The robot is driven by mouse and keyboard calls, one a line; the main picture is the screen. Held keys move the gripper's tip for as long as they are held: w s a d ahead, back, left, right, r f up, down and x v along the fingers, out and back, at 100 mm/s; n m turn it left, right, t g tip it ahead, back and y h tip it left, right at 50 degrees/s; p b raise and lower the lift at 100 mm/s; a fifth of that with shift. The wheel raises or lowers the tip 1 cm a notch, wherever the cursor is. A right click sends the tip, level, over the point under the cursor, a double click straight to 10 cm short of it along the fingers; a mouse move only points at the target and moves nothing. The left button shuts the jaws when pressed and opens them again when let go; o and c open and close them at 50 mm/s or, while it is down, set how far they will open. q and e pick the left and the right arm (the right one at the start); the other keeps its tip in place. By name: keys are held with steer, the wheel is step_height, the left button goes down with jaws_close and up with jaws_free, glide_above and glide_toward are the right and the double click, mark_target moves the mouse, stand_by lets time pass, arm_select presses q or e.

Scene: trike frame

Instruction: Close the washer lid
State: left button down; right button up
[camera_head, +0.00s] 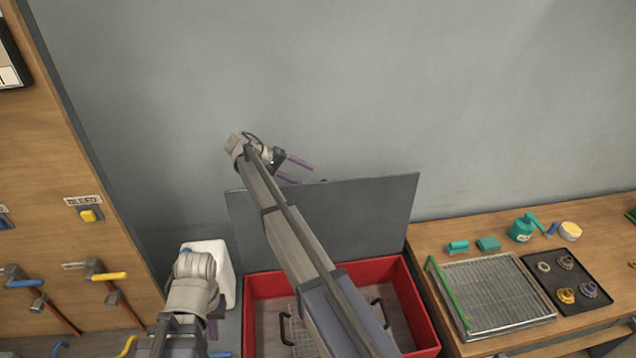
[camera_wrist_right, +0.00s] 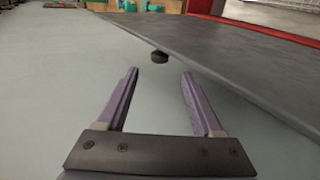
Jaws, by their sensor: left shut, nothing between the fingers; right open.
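The washer is a red open-topped tub (camera_head: 420,318) with its flat grey lid (camera_head: 375,215) standing raised at the back. In the right wrist view the lid (camera_wrist_right: 235,60) slants along the right side, with a small black round knob (camera_wrist_right: 159,57) at its edge. My right gripper (camera_head: 301,173) has its arm reaching over the tub and lid. Its purple fingers (camera_wrist_right: 158,75) are spread and empty, near the lid's upper edge, with the knob ahead between them. My left gripper (camera_head: 212,328) is low at the left of the tub; its fingers are mostly hidden.
A grey wall (camera_head: 480,90) stands close behind the lid. A wooden bench (camera_head: 430,240) to the right carries a wire rack (camera_head: 495,290), a black tray of parts (camera_head: 577,308) and green items. A wooden panel with levers (camera_head: 100,277) is at the left. A white container (camera_head: 222,262) stands beside the tub.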

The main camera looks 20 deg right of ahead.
steer(key=b+x, duration=0.4)
steer(key=x, duration=0.3)
steer(key=shift+d, duration=0.15)
steer(key=shift+f, duration=0.1)
jaws_close()
stand_by(1.1)
